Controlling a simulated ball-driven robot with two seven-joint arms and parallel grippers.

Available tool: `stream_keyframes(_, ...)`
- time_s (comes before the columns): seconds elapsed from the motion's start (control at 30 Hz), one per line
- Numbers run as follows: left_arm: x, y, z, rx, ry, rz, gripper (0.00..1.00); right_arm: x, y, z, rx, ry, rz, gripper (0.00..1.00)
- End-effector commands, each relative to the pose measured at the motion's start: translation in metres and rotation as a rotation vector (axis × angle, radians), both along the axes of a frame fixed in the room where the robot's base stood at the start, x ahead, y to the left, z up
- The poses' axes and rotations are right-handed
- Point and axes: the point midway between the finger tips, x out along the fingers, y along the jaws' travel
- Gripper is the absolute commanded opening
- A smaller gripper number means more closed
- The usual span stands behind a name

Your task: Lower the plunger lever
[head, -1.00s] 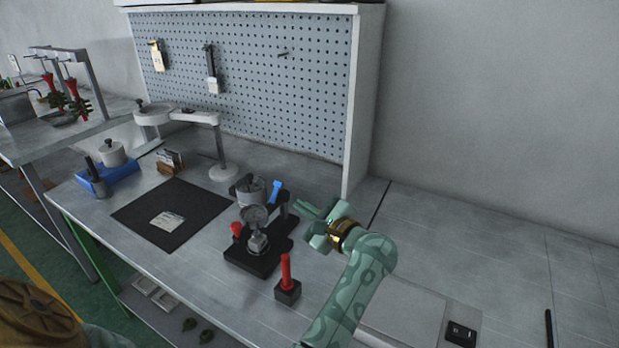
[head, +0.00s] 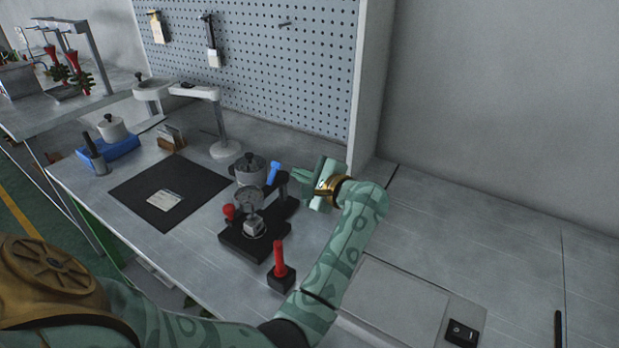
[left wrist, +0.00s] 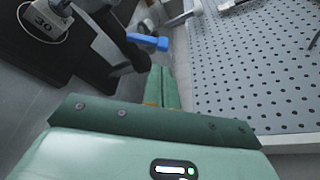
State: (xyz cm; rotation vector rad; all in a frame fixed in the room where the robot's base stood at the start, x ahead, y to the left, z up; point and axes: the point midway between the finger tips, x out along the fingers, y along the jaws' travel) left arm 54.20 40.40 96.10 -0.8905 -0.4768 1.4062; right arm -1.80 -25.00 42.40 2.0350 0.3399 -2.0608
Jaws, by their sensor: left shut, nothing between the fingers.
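The wax injector stands on the bench with a black base (head: 243,243), a round gauge (head: 249,199) and a metal pot (head: 248,170). Its plunger lever has a blue grip (head: 273,172), which points up in the head view. The blue grip also shows in the left wrist view (left wrist: 148,41), just beyond my fingers. My left gripper (head: 300,174) is shut and empty, to the right of the blue grip, with a small gap seeming to lie between them. Its closed fingers also show in the left wrist view (left wrist: 161,72). My right gripper is out of view.
A red-handled tool in a black block (head: 281,276) stands near my forearm. A black mat (head: 140,205) with a pale piece lies left of the injector. A white stand (head: 224,148) and the pegboard (head: 285,75) are behind. The right bench is mostly clear.

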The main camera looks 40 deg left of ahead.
Motion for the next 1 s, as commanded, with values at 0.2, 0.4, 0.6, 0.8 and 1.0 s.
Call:
stream_keyframes(0.2, 0.005, 0.035, -0.008, 0.003, 0.001, 0.001, 0.00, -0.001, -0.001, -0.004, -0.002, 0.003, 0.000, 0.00)
stream_keyframes(0.4, 0.008, 0.048, -0.010, 0.002, 0.000, -0.001, 0.00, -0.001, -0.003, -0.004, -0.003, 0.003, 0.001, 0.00)
stream_keyframes(0.6, 0.008, 0.049, -0.010, 0.001, 0.000, -0.001, 0.00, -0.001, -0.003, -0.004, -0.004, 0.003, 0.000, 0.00)
stream_keyframes(0.8, 0.007, 0.049, -0.011, 0.001, -0.003, -0.001, 0.00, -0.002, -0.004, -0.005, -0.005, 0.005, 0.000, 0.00)
stream_keyframes(1.0, 0.006, 0.048, -0.013, 0.007, -0.048, 0.000, 0.00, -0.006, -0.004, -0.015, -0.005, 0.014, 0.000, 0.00)
